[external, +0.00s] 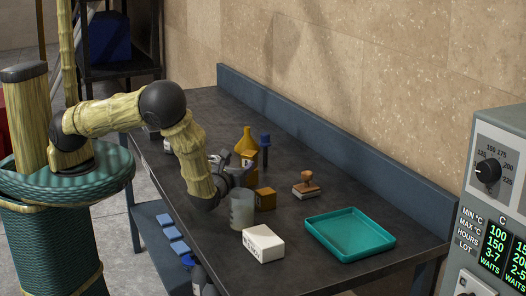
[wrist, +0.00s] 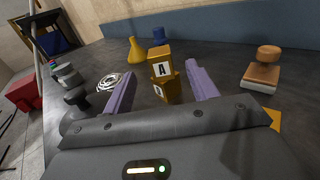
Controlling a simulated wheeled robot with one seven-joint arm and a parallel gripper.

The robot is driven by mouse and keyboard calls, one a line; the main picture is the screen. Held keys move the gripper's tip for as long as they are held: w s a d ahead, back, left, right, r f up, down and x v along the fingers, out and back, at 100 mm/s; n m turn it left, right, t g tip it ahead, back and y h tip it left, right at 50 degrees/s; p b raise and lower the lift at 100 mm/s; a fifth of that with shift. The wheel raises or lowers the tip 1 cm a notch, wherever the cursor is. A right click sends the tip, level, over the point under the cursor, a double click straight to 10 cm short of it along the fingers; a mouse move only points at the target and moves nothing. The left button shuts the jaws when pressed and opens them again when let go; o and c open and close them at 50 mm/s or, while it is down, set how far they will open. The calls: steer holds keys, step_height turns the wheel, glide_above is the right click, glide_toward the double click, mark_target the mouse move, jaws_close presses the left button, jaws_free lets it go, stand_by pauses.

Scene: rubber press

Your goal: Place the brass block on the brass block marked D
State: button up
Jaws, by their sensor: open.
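A brass block marked A (wrist: 160,64) sits on top of another brass block (wrist: 168,92) in the wrist view. The lower block's letter is partly hidden by my gripper's body and looks like a D. The upper block looks roughly squared on the lower one, slightly turned. My gripper (wrist: 161,78) is open, with one purple finger on each side of the stack and gaps showing beside the blocks. In the external view my gripper (external: 239,172) is beside the stack, which it partly hides. A separate brass block (external: 265,199) stands nearer; its corner shows in the wrist view (wrist: 275,118).
A translucent beaker (external: 242,210) and a white carton (external: 263,244) stand near the front edge. A wooden-handled stamp (external: 305,187) and teal tray (external: 318,234) lie to the right. A yellow flask (external: 246,142) and blue-capped item (external: 265,141) stand behind the stack.

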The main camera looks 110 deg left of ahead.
steer(key=shift+d, duration=0.45)
steer(key=shift+s+d, duration=0.1)
steer(key=shift+s, duration=0.1)
steer(key=shift+w, duration=0.15)
steer(key=shift+r, duration=0.1)
